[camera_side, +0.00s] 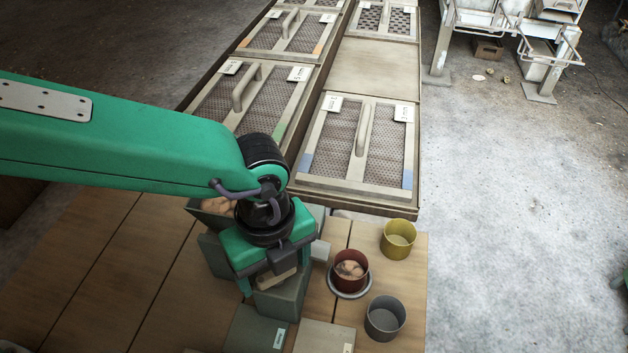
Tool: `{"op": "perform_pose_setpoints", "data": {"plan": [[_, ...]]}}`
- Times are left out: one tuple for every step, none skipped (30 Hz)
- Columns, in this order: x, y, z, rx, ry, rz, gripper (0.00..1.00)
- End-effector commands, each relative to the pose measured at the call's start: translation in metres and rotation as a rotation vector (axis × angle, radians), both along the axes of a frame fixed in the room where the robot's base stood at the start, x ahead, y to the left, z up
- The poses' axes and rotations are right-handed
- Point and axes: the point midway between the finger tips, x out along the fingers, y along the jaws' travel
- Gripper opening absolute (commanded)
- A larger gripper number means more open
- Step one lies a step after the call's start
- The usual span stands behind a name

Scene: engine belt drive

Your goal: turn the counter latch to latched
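My gripper (275,277) is over the wooden counter (165,265), pointing down at a grey-green box (283,298). Its two green fingers stand apart on either side of a small beige piece at the top of this box. I cannot tell whether the fingers touch that piece or whether it is a latch. No latch can be clearly made out; the gripper and wrist cover part of the boxes.
A dark red pot (341,284) with something pale inside stands on a grey saucer (349,294). A yellow pot (398,239) and a grey pot (384,318) stand nearby. Framed mesh screens (328,155) with handles lie on a long rack behind. Boxes (254,331) crowd the front.

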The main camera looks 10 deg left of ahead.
Motion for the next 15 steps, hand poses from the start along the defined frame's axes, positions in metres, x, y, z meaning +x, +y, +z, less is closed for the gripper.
{"op": "perform_pose_setpoints", "data": {"plan": [[0.0019,-0.0015,-0.0002,-0.006,-0.005,0.001,0.82],[0.002,-0.0015,-0.0003,-0.006,-0.005,0.001,0.82],[0.0022,-0.0016,-0.0004,-0.008,-0.005,0.001,0.82],[0.0023,-0.0017,-0.0004,-0.008,-0.005,0.001,0.82],[0.0024,-0.0018,-0.0004,-0.008,-0.006,0.001,0.82],[0.0026,-0.0018,-0.0005,-0.008,-0.006,0.001,0.82],[0.0026,-0.0019,-0.0005,-0.008,-0.006,0.0,0.82],[0.0027,-0.002,-0.0005,-0.009,-0.006,-0.002,0.82],[0.0029,-0.002,-0.0006,-0.009,-0.006,-0.005,0.82],[0.0029,-0.002,-0.0006,-0.009,-0.006,-0.008,0.82],[0.003,-0.0021,-0.0006,-0.01,-0.007,-0.013,0.82],[0.0031,-0.0022,-0.0006,-0.01,-0.007,-0.022,0.82],[0.0031,-0.0022,-0.0006,-0.01,-0.007,-0.029,0.82],[0.0032,-0.0023,-0.0005,-0.01,-0.007,-0.037,0.82],[0.0032,-0.0023,-0.0005,-0.011,-0.008,-0.051,0.82]]}}
